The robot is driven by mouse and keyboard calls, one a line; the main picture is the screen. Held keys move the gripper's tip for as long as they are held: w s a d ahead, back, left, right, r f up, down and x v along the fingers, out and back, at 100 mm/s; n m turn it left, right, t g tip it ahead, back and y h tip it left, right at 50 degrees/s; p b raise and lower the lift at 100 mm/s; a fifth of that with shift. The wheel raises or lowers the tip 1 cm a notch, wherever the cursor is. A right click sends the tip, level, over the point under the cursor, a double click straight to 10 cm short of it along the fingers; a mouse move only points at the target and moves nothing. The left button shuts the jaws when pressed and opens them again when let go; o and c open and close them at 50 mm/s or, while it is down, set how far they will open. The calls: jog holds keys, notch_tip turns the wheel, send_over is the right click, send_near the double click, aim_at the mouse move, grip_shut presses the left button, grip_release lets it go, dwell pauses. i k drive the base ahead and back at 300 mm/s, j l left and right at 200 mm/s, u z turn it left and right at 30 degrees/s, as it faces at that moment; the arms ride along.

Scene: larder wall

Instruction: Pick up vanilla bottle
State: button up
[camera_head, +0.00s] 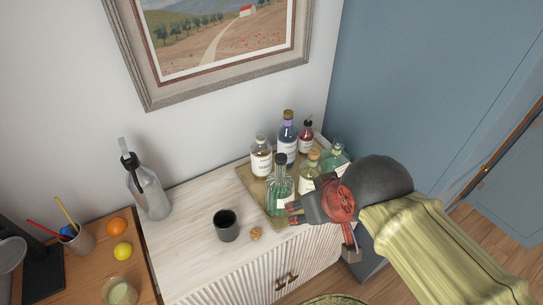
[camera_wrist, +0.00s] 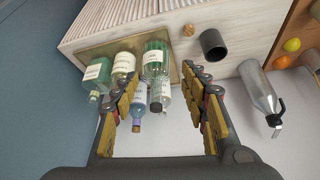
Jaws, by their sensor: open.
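Several bottles stand close together on a tray (camera_head: 247,180); the labels are too small to read, so I cannot tell which is vanilla. They include a cream-labelled bottle (camera_head: 261,160), a blue-purple bottle (camera_head: 287,139), a small red bottle (camera_head: 306,138), a clear green dark-stoppered bottle (camera_head: 279,194), a cork-topped bottle (camera_head: 308,176) and a green bottle (camera_head: 337,158) partly hidden by my arm. My gripper (camera_head: 293,212) is open and empty, near the tray's front right. In the wrist view, the dark-stoppered bottle (camera_wrist: 155,60) and blue bottle (camera_wrist: 139,98) show between the fingers.
The tray is on a pale ribbed cabinet (camera_head: 185,225). A dark cup (camera_head: 226,227) and a cork-like piece (camera_head: 256,234) are left of it, then a grey metal bottle (camera_head: 150,192). A blue panel (camera_head: 420,80) is close on the right.

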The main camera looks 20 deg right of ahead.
aim_at(260, 149)
jog(key=j+z, duration=0.7)
jog(key=k+j+z, duration=0.1)
jog(key=j+z, duration=0.3)
